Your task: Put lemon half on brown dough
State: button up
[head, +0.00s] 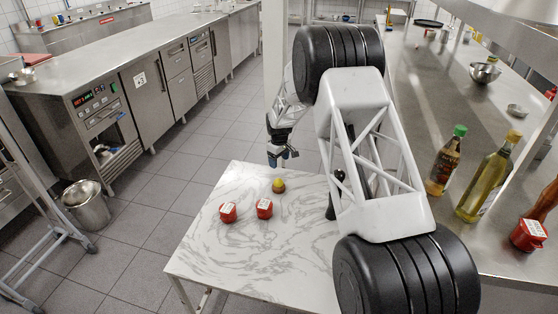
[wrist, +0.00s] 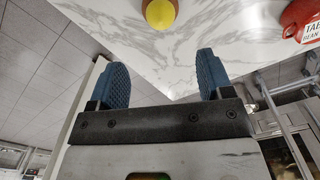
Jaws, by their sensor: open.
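The yellow lemon half (head: 279,183) rests on top of the brown dough (head: 279,189) on the marble table. In the wrist view the lemon half (wrist: 160,13) shows at the top edge, with a brown rim of the dough (wrist: 175,6) around it. My gripper (head: 284,161) is above and just behind them in the head view, apart from both. In the wrist view its two blue fingers (wrist: 162,78) are spread wide with nothing between them.
Two red cans (head: 228,212) (head: 264,208) with white labels stand on the marble table (head: 250,265) near the dough. Bottles (head: 484,185) stand on the steel counter at the right. The front part of the marble table is clear.

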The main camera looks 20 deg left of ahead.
dwell(0.4)
jog(key=s+d+r+m, duration=0.2)
jog(key=s+d+r, duration=0.2)
jog(key=d+r, duration=0.5)
jog(key=s+d+r+m, duration=0.1)
jog(key=s+d+r, duration=0.4)
jog(key=r, duration=0.6)
jog(key=s+d+r+m+t, duration=0.1)
jog(key=s+d+r+m, duration=0.3)
jog(key=s+d+r, duration=1.05)
jog(key=s+d+r+m+t, duration=0.1)
jog(key=s+d+r, duration=0.1)
jog(key=s+d, duration=0.5)
jog(key=s+d+r+m, duration=0.2)
jog(key=s+d+r, duration=0.1)
jog(key=s, duration=0.9)
jog(key=s+d+f+m, duration=0.1)
jog(key=s+d, duration=0.1)
jog(key=s, duration=0.7)
jog(key=s+d+f+m, duration=0.2)
jog(key=s+d, duration=0.1)
jog(key=s, duration=0.6)
jog(key=shift+s+d+t, duration=0.3)
jog(key=shift+s, duration=0.1)
jog(key=shift+f, duration=0.1)
